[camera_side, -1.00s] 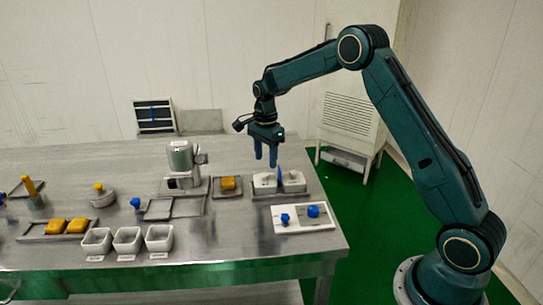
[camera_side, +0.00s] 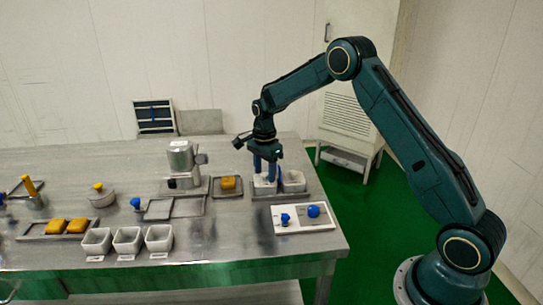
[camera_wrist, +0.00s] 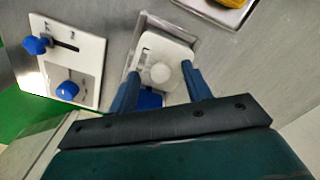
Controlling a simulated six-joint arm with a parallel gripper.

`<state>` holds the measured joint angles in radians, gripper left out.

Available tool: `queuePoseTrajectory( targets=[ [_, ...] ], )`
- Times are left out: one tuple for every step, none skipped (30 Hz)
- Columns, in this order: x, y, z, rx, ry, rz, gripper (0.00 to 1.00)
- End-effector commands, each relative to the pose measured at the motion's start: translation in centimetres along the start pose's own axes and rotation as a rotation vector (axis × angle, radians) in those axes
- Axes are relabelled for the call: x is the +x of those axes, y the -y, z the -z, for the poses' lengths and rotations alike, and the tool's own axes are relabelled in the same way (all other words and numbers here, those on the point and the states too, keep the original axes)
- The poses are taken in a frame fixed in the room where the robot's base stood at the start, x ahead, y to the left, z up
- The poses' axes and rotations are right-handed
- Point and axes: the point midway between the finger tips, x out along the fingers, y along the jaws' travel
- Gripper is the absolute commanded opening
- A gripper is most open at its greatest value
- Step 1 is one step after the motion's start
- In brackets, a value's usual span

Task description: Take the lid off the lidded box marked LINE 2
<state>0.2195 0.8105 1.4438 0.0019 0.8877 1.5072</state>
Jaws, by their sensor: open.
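A white lidded box (camera_side: 262,189) stands in the left part of a metal tray on the right of the table in the side view. In the wrist view its pale lid (camera_wrist: 150,45) shows from above, with a round white knob (camera_wrist: 160,73) in the middle. My gripper (camera_side: 265,179) points down over this box. In the wrist view my gripper (camera_wrist: 160,70) has its two blue fingers apart, one on each side of the knob, with clear gaps to it. I cannot read any LINE 2 mark on the box. The fingers hide part of it in the side view.
A second white box (camera_side: 293,183) stands just right, in the same tray. A white panel with blue knobs (camera_side: 303,219) lies in front. A yellow block (camera_side: 229,184) on a tray and a metal machine (camera_side: 181,158) stand left. White bins (camera_side: 127,240) line the front.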

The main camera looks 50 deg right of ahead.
Motion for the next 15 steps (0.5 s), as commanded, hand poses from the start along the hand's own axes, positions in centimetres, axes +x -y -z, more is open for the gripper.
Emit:
queuePoseTrajectory(
  targets=[
    [-0.02,0.0,0.0,0.0,0.0,0.0,0.49],
    [-0.03,0.0,0.0,0.0,0.0,0.0,0.49],
    [-0.03,0.0,0.0,0.0,0.0,0.0,0.49],
    [-0.03,0.01,0.0,0.0,0.0,0.0,0.49],
    [-0.03,0.01,0.0,0.0,0.0,0.0,0.49],
    [-0.04,0.01,0.0,0.0,0.0,0.0,0.41],
    [-0.04,0.01,0.0,0.0,0.0,0.0,0.35],
    [-0.04,0.01,0.0,0.0,0.0,0.0,0.29],
    [-0.04,0.01,0.01,0.0,0.0,0.0,0.21],
    [-0.04,0.01,0.01,0.0,0.0,0.0,0.15],
    [-0.04,0.01,0.01,0.0,0.0,0.0,0.09],
    [-0.04,0.01,0.01,0.0,0.0,0.0,0.02],
    [-0.04,0.01,0.01,0.0,0.0,0.0,0.01],
    [-0.05,0.01,0.01,0.0,0.0,0.0,0.01],
    [-0.05,0.01,0.01,0.0,0.0,0.001,0.01]
  ],
)
